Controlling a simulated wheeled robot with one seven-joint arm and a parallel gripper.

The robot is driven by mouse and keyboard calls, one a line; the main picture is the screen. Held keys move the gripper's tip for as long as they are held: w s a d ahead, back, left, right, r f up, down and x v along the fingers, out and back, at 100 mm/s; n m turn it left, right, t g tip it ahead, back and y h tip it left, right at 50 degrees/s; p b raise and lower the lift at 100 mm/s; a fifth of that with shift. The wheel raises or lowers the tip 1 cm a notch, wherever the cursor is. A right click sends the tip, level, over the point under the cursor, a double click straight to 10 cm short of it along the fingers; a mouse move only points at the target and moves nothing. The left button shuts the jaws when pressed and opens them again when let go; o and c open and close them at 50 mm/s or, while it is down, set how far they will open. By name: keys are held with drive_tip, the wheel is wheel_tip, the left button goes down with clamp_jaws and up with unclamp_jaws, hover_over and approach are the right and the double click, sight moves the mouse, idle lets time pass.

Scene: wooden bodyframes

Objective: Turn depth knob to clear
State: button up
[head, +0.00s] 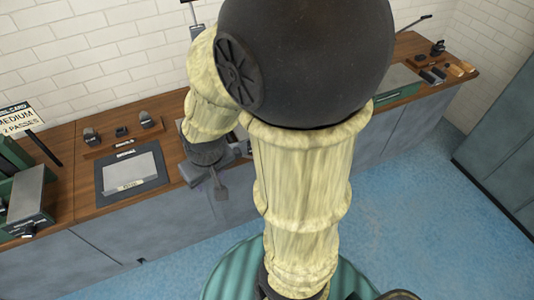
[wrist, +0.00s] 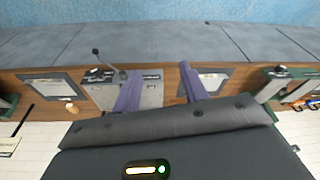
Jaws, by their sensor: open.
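I cannot tell for sure which part is the depth knob. A small dark knob (head: 28,231) shows on the front of the green and grey machine (head: 30,195) at the far left of the head view. In the wrist view, a lever with a dark round end (wrist: 96,51) rises from a grey bench machine (wrist: 150,97). My gripper (wrist: 160,70) is open and empty, its two purple fingers apart in front of that machine. No contact with a knob shows. In the head view my arm hides much of the middle bench and my fingers are unclear.
A sign reading "MEDIUM 2 PASSES" (head: 18,118) stands at the left. A grey plate on a dark mat (head: 130,172) and a wooden block with dark pieces (head: 122,135) lie on the wooden bench (head: 62,150). The blue floor (head: 420,215) before it is open; a dark cabinet (head: 505,150) stands right.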

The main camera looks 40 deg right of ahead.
drive_tip(key=shift+o, duration=0.7)
drive_tip(key=shift+w+d+f, duration=0.15)
drive_tip(key=shift+d+f, duration=0.05)
drive_tip(key=shift+f, duration=0.15)
drive_tip(key=w+d+f+t+h+b, duration=0.1)
drive_tip(key=w+d+f+t+b, duration=0.25)
drive_tip(key=d+f+b, duration=0.7)
drive_tip(key=w+d+f+t+b, duration=0.3)
drive_tip(key=w+d+f+b, duration=0.3)
drive_tip(key=f, duration=0.7)
drive_tip(key=s+d+f+m+t+h+b, duration=0.3)
drive_tip(key=s+d+f+t+b, duration=0.4)
drive_tip(key=d+f+b, duration=0.3)
drive_tip(key=shift+s+d+f+m+t+b, duration=0.45)
drive_tip(key=shift+d+t+b, duration=0.3)
drive_tip(key=shift+d, duration=0.5)
drive_tip(key=shift+w+f+b, duration=0.1)
drive_tip(key=shift+b, duration=0.2)
